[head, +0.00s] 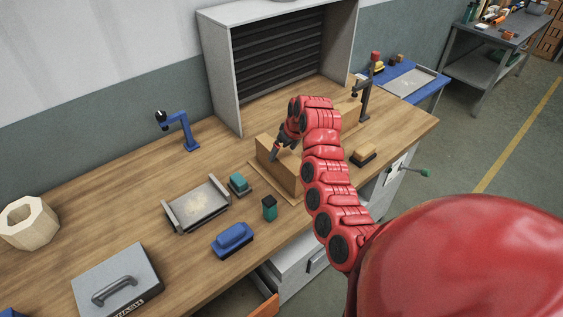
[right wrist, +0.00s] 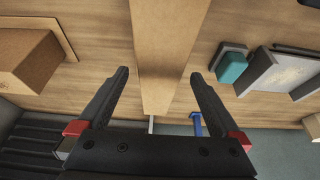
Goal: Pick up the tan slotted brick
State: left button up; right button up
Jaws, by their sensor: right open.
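A tan block (head: 284,174) stands on the wooden bench in the head view, partly covered by my right arm. No slots can be made out on it. My right gripper (head: 281,149) is over this block. In the right wrist view, the open gripper (right wrist: 160,84) has its two dark fingers apart, one on each side of the long tan block (right wrist: 165,45), with a gap on both sides. A second tan block (right wrist: 28,58) lies off to the left there; in the head view it is mostly hidden behind my arm. My left gripper is not in view.
A teal-and-grey block (head: 239,184), a small green-and-black block (head: 269,207), a blue brush-like object (head: 233,240) and a metal tray (head: 197,205) stand left of the tan block. A grey slatted cabinet (head: 222,75) is behind. A tan-and-black brush-like object (head: 363,155) is to the right.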

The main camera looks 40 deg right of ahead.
jog(key=shift+p+x, duration=0.4)
jog(key=shift+x, duration=0.9)
jog(key=shift+w, duration=0.1)
grip_shut()
